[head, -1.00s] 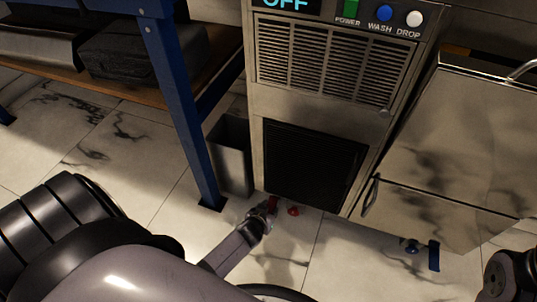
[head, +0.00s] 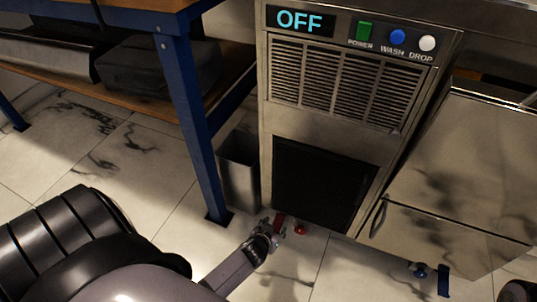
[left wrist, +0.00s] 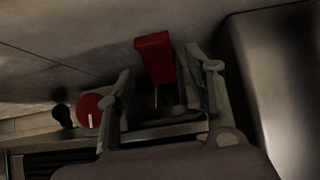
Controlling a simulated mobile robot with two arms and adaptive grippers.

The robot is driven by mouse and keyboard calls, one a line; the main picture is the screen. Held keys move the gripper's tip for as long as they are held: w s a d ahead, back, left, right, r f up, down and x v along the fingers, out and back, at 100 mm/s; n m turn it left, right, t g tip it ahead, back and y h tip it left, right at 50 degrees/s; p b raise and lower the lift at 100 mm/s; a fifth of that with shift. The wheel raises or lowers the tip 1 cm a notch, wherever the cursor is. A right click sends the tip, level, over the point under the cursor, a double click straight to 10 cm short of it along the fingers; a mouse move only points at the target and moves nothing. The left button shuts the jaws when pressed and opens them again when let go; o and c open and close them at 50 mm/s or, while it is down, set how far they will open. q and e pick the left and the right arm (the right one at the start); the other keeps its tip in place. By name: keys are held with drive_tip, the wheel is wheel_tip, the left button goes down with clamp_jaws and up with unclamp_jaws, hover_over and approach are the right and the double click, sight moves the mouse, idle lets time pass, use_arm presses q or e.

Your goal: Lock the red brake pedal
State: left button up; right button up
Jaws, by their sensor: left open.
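The red brake pedal (head: 280,221) is low at the foot of the steel machine, just above the floor. In the left wrist view the red pedal (left wrist: 155,58) shows as a flat red block. Beside it is a red round knob (head: 300,229), which in the left wrist view is a red disc (left wrist: 90,110) with a white mark. My left gripper (head: 274,233) is open at the pedal. In the left wrist view its two fingers (left wrist: 165,80) stand apart on either side of the pedal; I cannot tell whether they touch it. My right gripper is not seen.
The machine's panel shows an OFF display (head: 300,21) with green, blue and white buttons. A grey bin (head: 239,178) and a blue table leg (head: 188,125) stand close on the left. A blue pedal (head: 444,281) and blue knob (head: 420,270) are by the right cabinet (head: 445,230).

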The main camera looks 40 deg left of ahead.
use_arm(q)
drive_tip(key=v, duration=1)
drive_tip(key=shift+s+r, duration=0.2)
drive_tip(key=shift+s, duration=0.05)
drive_tip(key=shift+d, duration=0.1)
